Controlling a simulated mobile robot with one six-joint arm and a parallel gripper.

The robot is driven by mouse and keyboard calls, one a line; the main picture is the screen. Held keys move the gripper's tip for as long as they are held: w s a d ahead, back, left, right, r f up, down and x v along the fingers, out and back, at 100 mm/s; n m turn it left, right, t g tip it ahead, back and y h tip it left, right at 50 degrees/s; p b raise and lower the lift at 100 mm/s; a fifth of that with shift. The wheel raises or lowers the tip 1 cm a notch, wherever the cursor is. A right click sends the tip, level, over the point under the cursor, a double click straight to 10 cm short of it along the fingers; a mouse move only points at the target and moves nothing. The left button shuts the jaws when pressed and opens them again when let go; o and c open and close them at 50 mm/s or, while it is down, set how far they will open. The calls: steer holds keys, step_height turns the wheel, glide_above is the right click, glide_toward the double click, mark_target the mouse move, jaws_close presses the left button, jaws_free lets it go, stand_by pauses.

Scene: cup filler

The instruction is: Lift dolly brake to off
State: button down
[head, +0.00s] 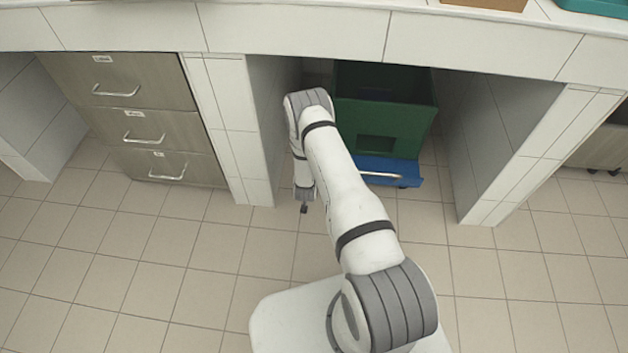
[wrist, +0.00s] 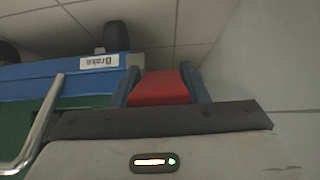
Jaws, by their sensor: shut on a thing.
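The blue dolly (head: 405,170) sits low in the bay under the counter, with a green bin (head: 420,130) on it. In the wrist view the dolly's blue edge (wrist: 35,75) carries a white label (wrist: 98,62) with upside-down lettering. The red brake lever (wrist: 162,87) shows to the right of the label. My gripper (wrist: 160,84) is shut on the lever, with one finger on each side of it. In the head view my arm hides the lever and most of the gripper.
A pale bay wall (wrist: 260,60) stands close on the gripper's right in the wrist view. A metal handle (wrist: 40,125) is on the left. A black wheel (wrist: 116,36) is beyond the label. Drawers (head: 130,125) stand left of the bay. The tiled floor (head: 150,260) in front is clear.

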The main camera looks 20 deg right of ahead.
steer(key=shift+d, duration=0.1)
steer(key=c, duration=0.8)
jaws_free()
steer(key=shift+c, duration=0.2)
steer(key=shift+s+r, duration=0.1)
steer(key=shift+s+a+r, duration=0.15)
steer(key=shift+a+r, duration=0.05)
steer(key=shift+r, duration=0.05)
steer(key=p+v, duration=0.3)
steer(key=v, duration=0.4)
steer(key=shift+s, duration=0.15)
